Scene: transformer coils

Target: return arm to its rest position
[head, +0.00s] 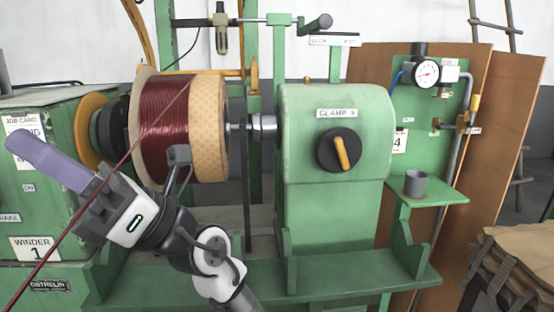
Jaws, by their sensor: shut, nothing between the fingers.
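My arm reaches up from the bottom of the head view to the left, in front of the winder. My gripper (24,147) points to the upper left, in front of the green winder cabinet (70,120). Its long lavender fingers are together, with nothing seen between them. A red wire (45,262) runs from the coil down to the lower left, crossing in the picture close to my gripper. Whether it touches the hand cannot be told.
A green clamp housing (335,210) with an orange-handled black knob (340,150) stands right of the coil. A panel with a gauge (426,73) and a shelf with a grey cup (415,184) are further right. A brown bag (520,260) is at the lower right.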

